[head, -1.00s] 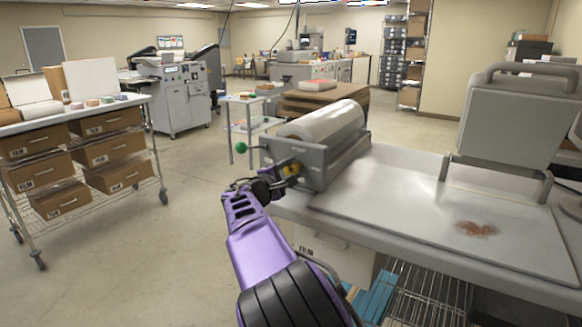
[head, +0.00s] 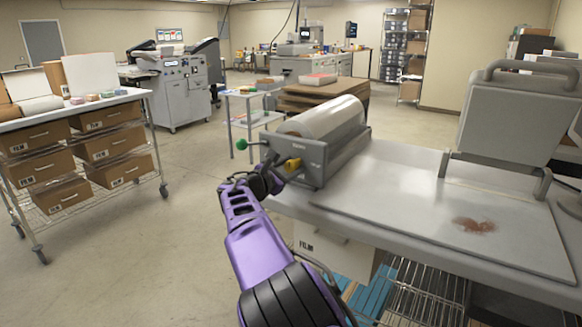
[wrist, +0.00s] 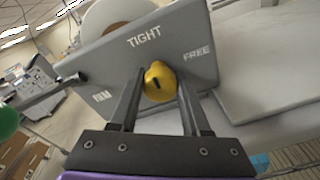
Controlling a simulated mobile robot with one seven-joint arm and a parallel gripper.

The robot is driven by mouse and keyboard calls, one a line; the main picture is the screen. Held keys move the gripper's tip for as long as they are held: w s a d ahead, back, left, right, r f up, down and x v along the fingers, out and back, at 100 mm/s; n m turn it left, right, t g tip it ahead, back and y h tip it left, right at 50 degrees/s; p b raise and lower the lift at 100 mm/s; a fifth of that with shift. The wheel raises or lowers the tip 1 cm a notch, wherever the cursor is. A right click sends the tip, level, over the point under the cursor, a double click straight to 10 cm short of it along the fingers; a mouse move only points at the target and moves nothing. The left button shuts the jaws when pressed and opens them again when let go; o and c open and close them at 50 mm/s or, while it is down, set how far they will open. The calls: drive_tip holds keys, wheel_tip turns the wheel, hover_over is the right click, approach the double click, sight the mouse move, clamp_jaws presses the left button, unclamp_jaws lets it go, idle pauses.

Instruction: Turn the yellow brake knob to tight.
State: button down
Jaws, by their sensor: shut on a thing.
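The yellow brake knob (wrist: 159,84) is on the grey end plate (wrist: 95,62) of the film roll holder. In the wrist view it sits between the two dark fingers of my gripper (wrist: 160,80), which is shut on it. A small dark mark shows on the knob's face; where it points is unclear. The plate reads TIGHT above the knob and FREE to its upper right. In the head view the knob (head: 292,164) shows just beyond my gripper (head: 282,170), partly covered by it.
A green ball-ended lever (head: 242,145) sticks out left of the plate. A clear film roll (head: 324,117) lies behind it. The grey table (head: 400,190) extends right, with a reddish-brown stain on top. A shelf cart (head: 95,105) with film boxes stands left; open floor lies between.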

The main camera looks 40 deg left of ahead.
drive_tip(key=shift+f, duration=0.15)
idle(0.3)
drive_tip(key=shift+c, duration=1.9)
unclamp_jaws()
drive_tip(key=shift+s, duration=0.1)
drive_tip(key=b+v, duration=0.2)
drive_tip(key=v, duration=1.5)
drive_tip(key=shift+s, duration=0.1)
